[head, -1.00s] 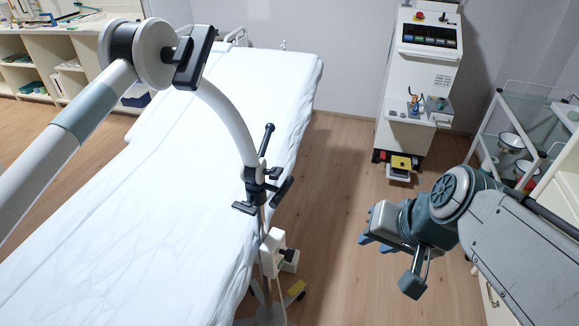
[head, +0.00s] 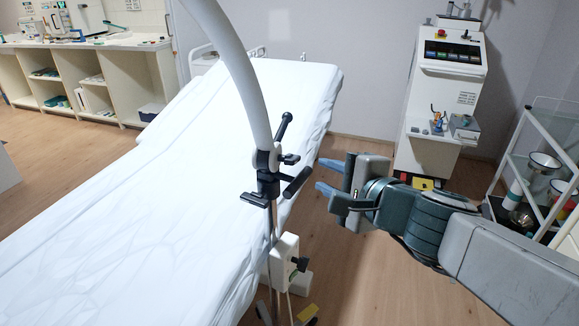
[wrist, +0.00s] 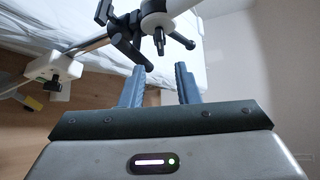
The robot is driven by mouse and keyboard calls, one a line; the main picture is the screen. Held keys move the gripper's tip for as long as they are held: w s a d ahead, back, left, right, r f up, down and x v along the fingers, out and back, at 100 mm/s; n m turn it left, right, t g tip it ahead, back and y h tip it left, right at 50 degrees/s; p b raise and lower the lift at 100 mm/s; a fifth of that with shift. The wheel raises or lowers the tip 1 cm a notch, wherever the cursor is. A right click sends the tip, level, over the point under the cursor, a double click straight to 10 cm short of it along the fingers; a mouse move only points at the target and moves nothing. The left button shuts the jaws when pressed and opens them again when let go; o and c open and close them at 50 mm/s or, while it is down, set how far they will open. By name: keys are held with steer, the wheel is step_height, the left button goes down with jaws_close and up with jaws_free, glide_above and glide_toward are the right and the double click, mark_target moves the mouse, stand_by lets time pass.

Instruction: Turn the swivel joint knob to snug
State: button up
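A black swivel joint (head: 267,172) sits at the lower end of a curved white arm (head: 238,70), beside the bed's right edge. Black levers stick out of it: one up (head: 284,127), one to the right (head: 298,182), one to the left. I cannot tell which is the swivel joint knob. My gripper (head: 323,176) is just right of the joint, apart from it, with its blue fingers spread and pointing left at it. In the wrist view the fingers (wrist: 158,88) are open and empty, with the joint's white body and black levers (wrist: 130,48) beyond their tips.
A bed with a white sheet (head: 170,215) fills the left. A white box with a black knob (head: 283,262) hangs on the pole below the joint.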

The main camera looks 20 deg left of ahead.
mark_target(295, 162)
steer(key=b+x, duration=0.2)
steer(key=x, duration=1.1)
steer(key=shift+w+a, duration=0.15)
steer(key=shift+a, duration=0.05)
steer(key=shift+r, duration=0.1)
jaws_close()
